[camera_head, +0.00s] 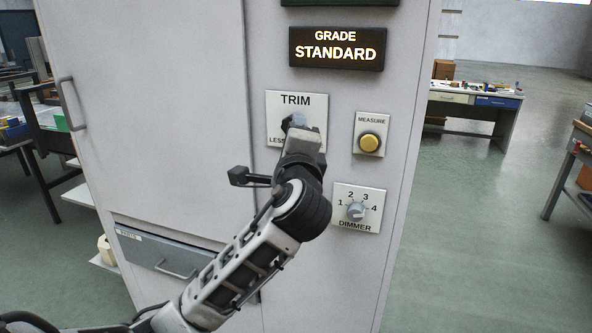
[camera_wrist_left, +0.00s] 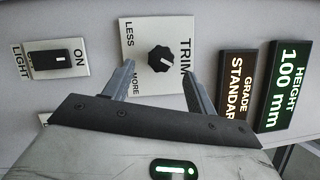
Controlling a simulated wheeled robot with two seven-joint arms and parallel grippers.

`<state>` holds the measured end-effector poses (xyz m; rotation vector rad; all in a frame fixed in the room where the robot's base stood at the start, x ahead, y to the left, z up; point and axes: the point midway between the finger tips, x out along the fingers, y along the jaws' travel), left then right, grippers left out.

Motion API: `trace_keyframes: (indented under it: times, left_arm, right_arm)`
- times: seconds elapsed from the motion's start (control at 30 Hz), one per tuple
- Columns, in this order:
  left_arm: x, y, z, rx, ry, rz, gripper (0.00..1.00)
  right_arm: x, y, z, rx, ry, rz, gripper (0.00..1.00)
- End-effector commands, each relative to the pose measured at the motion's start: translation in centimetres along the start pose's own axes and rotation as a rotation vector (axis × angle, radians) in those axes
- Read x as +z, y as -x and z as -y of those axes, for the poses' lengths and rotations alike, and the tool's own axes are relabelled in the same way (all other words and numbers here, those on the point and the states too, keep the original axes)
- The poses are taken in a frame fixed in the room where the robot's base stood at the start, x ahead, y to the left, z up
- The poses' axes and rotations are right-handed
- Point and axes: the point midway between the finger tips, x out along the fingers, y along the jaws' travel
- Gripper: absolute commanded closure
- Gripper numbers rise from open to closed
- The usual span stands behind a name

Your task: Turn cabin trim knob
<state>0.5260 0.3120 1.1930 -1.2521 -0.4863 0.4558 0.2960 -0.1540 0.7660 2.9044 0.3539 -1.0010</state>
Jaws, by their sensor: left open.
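The trim knob (camera_wrist_left: 160,59) is a black ribbed dial with a white pointer mark. It sits on a white plate (camera_wrist_left: 184,22) marked TRIM, LESS and MORE. In the head view the TRIM plate (camera_head: 281,104) shows on the light grey cabinet, with the knob mostly hidden behind my left gripper (camera_head: 300,130). In the left wrist view the left gripper (camera_wrist_left: 158,68) is open, with one finger on each side of the knob and clear gaps between. I cannot tell whether the fingertips reach the knob's depth. My right gripper is not in view.
Near the TRIM plate are a yellow MEASURE button (camera_head: 369,143), a DIMMER knob (camera_head: 356,210) and a lit GRADE STANDARD display (camera_head: 337,48). The wrist view also shows a LIGHT switch (camera_wrist_left: 50,60) and a HEIGHT 100 mm display (camera_wrist_left: 285,85). A cabinet door handle (camera_head: 70,104) is at left.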

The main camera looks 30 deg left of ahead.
Motion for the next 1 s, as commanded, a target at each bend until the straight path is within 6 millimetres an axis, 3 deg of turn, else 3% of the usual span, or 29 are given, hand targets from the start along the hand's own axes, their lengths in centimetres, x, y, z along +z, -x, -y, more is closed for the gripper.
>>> trace_keyframes:
  times: [0.3,0.5,1.0]
  left_arm:
    - [-0.1,7.7,-0.2,0.002,0.003,-0.004,0.43]
    - [-0.1,10.6,-0.2,0.003,0.002,-0.002,0.43]
    - [0.0,11.4,-0.1,0.002,0.000,0.000,0.43]
  right_arm:
    - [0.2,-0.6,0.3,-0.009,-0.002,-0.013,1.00]
    - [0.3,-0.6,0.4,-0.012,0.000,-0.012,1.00]
    - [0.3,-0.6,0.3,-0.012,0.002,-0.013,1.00]
